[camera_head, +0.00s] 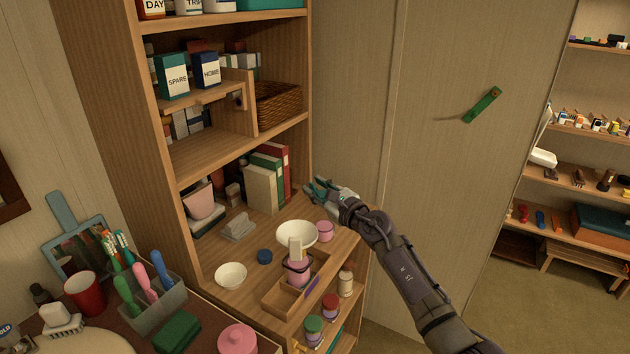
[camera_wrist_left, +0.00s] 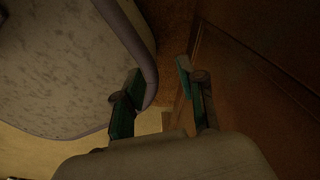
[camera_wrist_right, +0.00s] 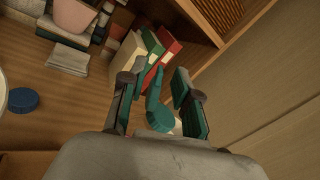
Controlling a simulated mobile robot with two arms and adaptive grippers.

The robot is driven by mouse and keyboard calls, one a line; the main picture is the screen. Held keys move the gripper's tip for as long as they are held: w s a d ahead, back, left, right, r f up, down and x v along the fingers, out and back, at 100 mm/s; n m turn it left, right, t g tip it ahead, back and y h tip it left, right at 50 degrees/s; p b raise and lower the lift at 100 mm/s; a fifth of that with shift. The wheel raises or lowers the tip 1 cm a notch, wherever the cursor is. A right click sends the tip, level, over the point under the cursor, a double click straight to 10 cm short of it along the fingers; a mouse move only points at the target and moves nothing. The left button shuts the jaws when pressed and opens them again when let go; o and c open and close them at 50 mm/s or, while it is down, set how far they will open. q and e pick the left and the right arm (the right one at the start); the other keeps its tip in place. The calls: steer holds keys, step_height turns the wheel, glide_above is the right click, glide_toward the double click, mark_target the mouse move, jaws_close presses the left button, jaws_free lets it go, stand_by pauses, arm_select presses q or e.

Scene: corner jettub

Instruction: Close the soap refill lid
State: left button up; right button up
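I cannot single out the soap refill for sure. A pink container (camera_head: 298,270) with a pale upright part stands in a small wooden tray (camera_head: 284,300) on the cabinet's lower shelf. A small pink jar (camera_head: 325,231) stands behind it, and a round blue lid-like disc (camera_head: 264,257) lies to the left. My right gripper (camera_head: 318,188) is open at the shelf's right side, beyond the pink jar. In the right wrist view, a teal piece with a round end (camera_wrist_right: 160,118) shows between its fingers, apart from both. My left gripper (camera_wrist_left: 160,95) is open and empty, outside the head view.
White bowls (camera_head: 297,234) (camera_head: 231,275) and a folded grey cloth (camera_head: 238,227) share the shelf. Binders (camera_head: 268,180) stand at its back. A toothbrush holder (camera_head: 158,304) is at front left. A grey-rimmed panel (camera_wrist_left: 70,65) is close to my left gripper.

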steer(key=shift+s+r, duration=0.1)
steer(key=shift+s, duration=0.05)
steer(key=shift+c, duration=0.8)
jaws_close()
steer(key=m, duration=0.2)
steer(key=w+d+m+p, duration=0.1)
steer(key=shift+d+r+m, duration=0.1)
steer(key=shift+r+m, duration=0.15)
steer(key=shift+m, duration=0.05)
steer(key=shift+w+d+m, duration=0.2)
steer(key=shift+d+m, duration=0.1)
steer(key=shift+m, duration=0.55)
steer(key=shift+w+d+m, duration=0.2)
steer(key=shift+d+m, duration=0.1)
steer(key=shift+m, duration=0.55)
